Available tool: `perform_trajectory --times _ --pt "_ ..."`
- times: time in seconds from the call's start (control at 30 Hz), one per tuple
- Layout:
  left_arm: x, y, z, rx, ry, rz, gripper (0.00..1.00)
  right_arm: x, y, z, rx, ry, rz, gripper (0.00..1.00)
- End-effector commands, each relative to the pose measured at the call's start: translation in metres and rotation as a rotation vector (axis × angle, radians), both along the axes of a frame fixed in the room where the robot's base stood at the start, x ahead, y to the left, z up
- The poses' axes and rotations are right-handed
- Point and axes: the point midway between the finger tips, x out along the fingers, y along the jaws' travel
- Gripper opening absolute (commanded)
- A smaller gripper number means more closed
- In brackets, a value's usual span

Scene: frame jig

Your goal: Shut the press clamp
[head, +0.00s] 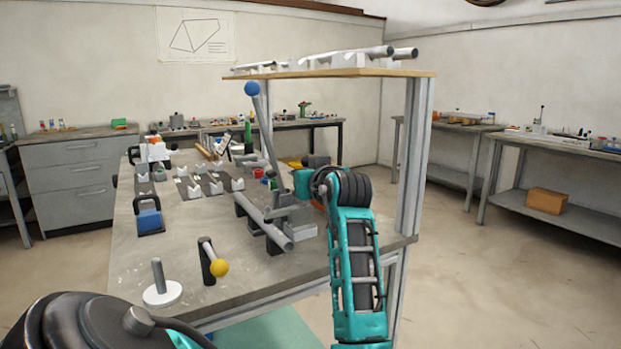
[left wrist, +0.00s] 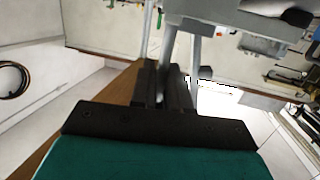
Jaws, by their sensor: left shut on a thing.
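The press clamp (head: 290,214) stands on the workbench near its right side. Its long lever (head: 265,130) is raised and leans slightly left, with a blue ball (head: 251,89) on top. A grey tube (head: 262,221) lies at the clamp's left side, slanting toward the front. My left gripper (left wrist: 166,76) shows in the left wrist view, shut on a thin grey thing between its fingers; I cannot tell which part it is. In the head view a teal arm of mine stands right of the clamp, its fingers hidden. My right gripper cannot be made out.
A wooden shelf (head: 400,73) on metal posts overhangs the bench's right end and carries tubes. A yellow-ball lever (head: 219,268) and a white round stand (head: 162,293) are at the front. Grey V-blocks and a blue-faced block (head: 149,220) lie farther left.

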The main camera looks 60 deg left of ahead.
Motion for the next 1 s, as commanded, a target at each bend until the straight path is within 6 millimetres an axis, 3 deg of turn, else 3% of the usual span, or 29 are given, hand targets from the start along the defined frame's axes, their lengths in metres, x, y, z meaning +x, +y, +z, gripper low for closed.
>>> perform_trajectory --times 0.5,0.53,0.7,1.0 --pt "-0.002 0.0002 -0.0008 -0.003 -0.021 0.001 0.0 0.0001 0.0003 -0.0003 0.001 -0.001 0.001 1.0" --pt "-0.002 0.0002 -0.0008 -0.003 -0.021 0.001 0.17 0.0001 0.0003 -0.0003 0.001 -0.001 0.001 1.0" --pt "-0.0018 0.0002 -0.0007 -0.003 -0.02 0.001 0.33 0.0 0.0003 -0.0002 0.001 -0.001 0.001 1.0" --pt "-0.0019 -0.0027 0.0003 -0.003 -0.019 -0.001 0.34 0.0001 0.0003 0.0005 0.001 -0.001 0.001 1.0"
